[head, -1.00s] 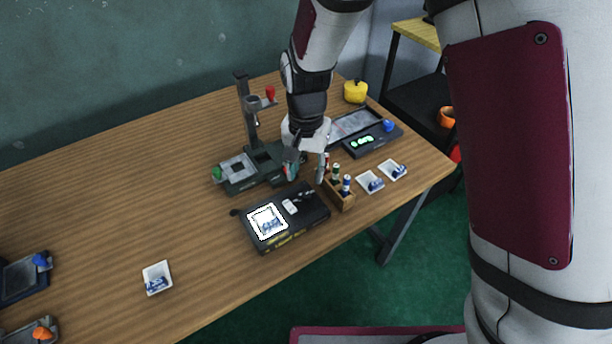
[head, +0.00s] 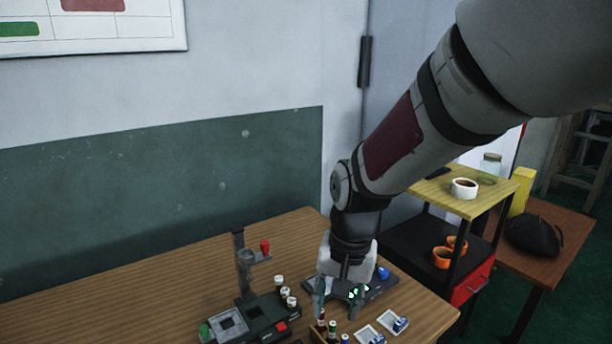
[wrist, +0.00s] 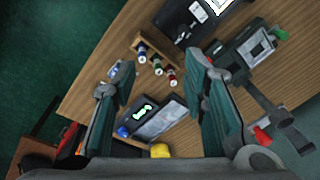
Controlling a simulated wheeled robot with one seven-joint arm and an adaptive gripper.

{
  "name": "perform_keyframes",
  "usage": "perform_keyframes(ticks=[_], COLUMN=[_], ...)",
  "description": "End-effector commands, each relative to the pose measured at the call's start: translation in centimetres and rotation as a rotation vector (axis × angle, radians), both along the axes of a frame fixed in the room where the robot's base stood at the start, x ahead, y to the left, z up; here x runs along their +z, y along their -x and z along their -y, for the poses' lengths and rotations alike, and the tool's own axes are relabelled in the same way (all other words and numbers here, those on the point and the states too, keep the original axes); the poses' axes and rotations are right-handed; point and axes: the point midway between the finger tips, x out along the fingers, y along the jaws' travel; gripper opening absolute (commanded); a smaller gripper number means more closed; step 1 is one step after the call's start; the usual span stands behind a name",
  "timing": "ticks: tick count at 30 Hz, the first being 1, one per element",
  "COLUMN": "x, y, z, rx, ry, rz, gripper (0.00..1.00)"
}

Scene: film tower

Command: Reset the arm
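My gripper (head: 338,302) hangs from my arm over the right part of the wooden table, in front of the scale (head: 358,290) with a green display. In the wrist view my gripper (wrist: 162,75) has its two fingers wide apart with nothing held between them. Past the fingers, the wooden rack (wrist: 150,48) with several small bottles and the dark scale (wrist: 148,108) show on the table below. My gripper looks clear of them, though its exact height is hard to tell.
A dark press-like stand (head: 246,272) with a red knob stands to the left, with white-capped bottles (head: 288,297) beside it. Small white trays (head: 394,322) lie at the front right.

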Motion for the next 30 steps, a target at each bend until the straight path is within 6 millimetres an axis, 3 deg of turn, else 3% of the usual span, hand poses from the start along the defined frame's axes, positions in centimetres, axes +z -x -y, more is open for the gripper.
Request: perform_keyframes(ticks=[3,12,21,25,30], x=[3.8,10.1,12.7,12.9,12.8], y=[2.1,8.9,16.2,18.1,19.0], z=[2.7,8.6,12.8,13.6,14.0], rx=[0.032,0.125,0.199,0.217,0.228], ry=[-0.016,0.006,0.091,0.125,0.141], rz=[0.049,0.165,0.269,0.290,0.297], gripper=[0.40,0.40,0.40,0.40,0.40])
